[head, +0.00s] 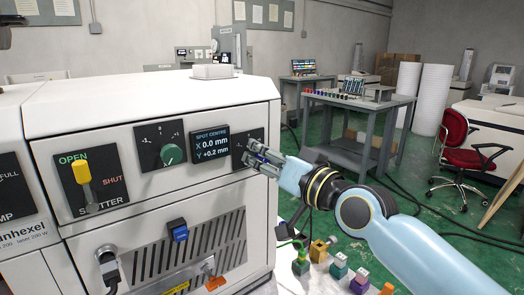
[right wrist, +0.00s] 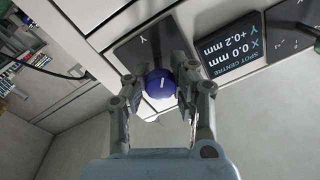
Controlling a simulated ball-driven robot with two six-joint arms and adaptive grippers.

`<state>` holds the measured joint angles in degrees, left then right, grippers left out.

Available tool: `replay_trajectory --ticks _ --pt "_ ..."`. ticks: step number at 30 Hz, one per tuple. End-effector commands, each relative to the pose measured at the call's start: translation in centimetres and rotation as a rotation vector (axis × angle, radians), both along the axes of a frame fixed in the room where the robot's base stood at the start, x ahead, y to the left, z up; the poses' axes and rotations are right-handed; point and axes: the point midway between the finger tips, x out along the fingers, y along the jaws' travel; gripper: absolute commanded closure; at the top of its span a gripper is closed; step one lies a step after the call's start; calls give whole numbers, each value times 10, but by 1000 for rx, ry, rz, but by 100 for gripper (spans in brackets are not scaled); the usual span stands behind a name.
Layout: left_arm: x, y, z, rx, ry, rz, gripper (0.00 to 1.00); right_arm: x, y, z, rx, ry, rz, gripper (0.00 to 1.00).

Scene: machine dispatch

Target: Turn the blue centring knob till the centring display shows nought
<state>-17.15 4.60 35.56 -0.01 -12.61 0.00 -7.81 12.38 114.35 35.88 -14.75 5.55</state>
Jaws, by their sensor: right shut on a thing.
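The blue centring knob (right wrist: 161,84) sits on a small dark panel marked Y, and its white pointer line shows in the right wrist view. The centring display (head: 212,144), just left of that panel in the head view, reads X 0.0 mm and Y +0.2 mm. My left gripper is not in view.
A green-faced knob (head: 172,154) is left of the display. A yellow shutter handle (head: 82,172) is farther left. A blue block (head: 179,231) sits on the front grille below. Several coloured pieces stand low beside the machine. A grey table (head: 357,104) and red chair (head: 455,160) stand behind my arm.

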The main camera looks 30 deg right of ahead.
Motion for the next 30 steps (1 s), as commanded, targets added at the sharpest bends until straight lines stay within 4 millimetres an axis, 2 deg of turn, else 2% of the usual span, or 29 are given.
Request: replay_trajectory --ticks 12,27,28,30 --pt "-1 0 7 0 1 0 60 0 0 0 177 25 0 100" --pt "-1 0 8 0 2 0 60 0 0 -1 195 28 0 100" --pt "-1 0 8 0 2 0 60 0 0 -1 195 28 0 76" --pt "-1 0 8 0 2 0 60 0 0 0 195 28 0 67"
